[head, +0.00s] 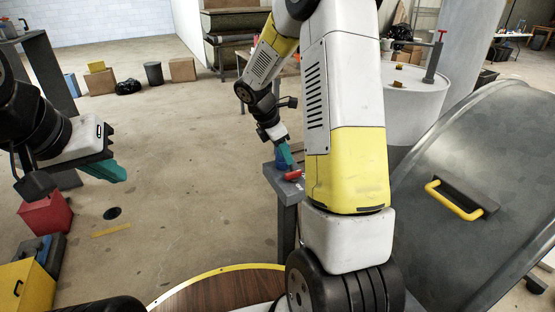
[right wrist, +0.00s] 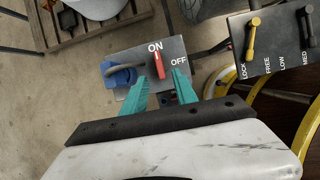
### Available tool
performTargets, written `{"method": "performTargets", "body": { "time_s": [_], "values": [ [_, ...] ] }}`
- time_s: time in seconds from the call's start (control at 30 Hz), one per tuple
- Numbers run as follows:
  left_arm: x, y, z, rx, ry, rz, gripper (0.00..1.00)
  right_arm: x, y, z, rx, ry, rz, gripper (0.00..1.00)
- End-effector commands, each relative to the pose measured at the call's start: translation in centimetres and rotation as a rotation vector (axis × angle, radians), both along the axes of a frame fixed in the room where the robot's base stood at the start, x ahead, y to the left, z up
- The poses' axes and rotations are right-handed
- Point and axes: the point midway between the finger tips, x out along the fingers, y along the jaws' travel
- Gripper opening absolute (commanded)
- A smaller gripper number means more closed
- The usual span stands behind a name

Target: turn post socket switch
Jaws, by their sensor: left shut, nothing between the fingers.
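The post socket panel (right wrist: 178,50) is a grey plate with a red switch lever (right wrist: 159,65), a blue socket (right wrist: 120,77) and the labels ON and OFF. The lever points towards ON; OFF is to its right. In the head view the red lever (head: 292,175) shows on top of the grey post (head: 285,192). My right gripper (right wrist: 162,76) is open, with its teal fingertips on either side of the lever's lower end; I cannot tell whether they touch it. It also shows in the head view (head: 285,160). My left gripper (head: 112,171) is shut and empty at the left.
A second panel (right wrist: 272,40) with a yellow lever and a black lever stands right of the socket panel. A round wooden top with a yellow rim (head: 215,290) is in front. A large grey curved shell (head: 480,160) fills the right. Open floor lies at left centre.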

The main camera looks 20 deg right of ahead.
Motion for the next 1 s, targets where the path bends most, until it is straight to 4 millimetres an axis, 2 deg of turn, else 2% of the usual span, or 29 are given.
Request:
{"method": "performTargets", "body": {
  "time_s": [0.17,0.5,0.6,0.97,1.0],
  "values": [
    [0.0,0.0,0.0,0.000,0.000,0.000,0.00,0.5,-0.6,-1.8,-0.014,0.024,0.038,0.35],
    [0.0,0.0,0.0,0.000,0.000,0.000,0.00,0.7,-2.5,-6.6,-0.013,0.025,0.035,0.35],
    [0.0,0.0,0.0,0.000,0.000,0.000,0.00,0.8,-2.9,-7.5,-0.013,0.023,0.035,0.35],
    [0.0,0.0,0.0,0.000,0.000,0.000,0.00,0.8,-3.1,-8.0,-0.012,0.021,0.035,0.35],
    [0.0,0.0,0.0,0.000,0.000,0.000,0.00,0.8,-3.1,-8.0,-0.012,0.021,0.035,0.27]
  ]
}}
